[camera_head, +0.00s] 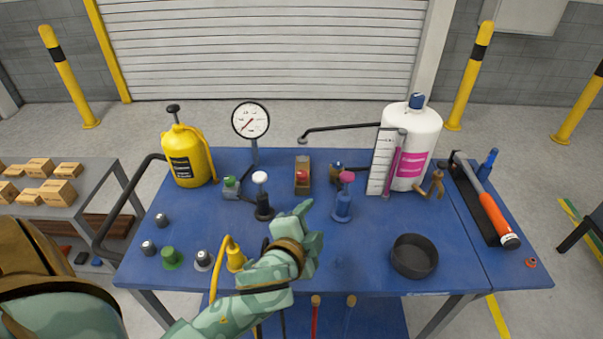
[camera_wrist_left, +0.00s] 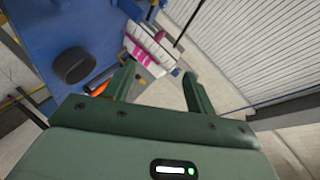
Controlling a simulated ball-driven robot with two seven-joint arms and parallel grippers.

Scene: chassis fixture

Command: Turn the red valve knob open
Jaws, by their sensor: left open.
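A red knob (camera_head: 303,175) sits on a small brown block near the middle of the blue table. Neither knob can be made out there. My right gripper is not in view.
Around stand a green-knobbed valve (camera_head: 230,184), a white-knobbed valve (camera_head: 261,180), a gauge (camera_head: 251,121), a yellow sprayer (camera_head: 186,155) and a white cylinder (camera_head: 411,140). A black bowl (camera_head: 414,257) sits at front right, a hammer (camera_head: 490,212) further right.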

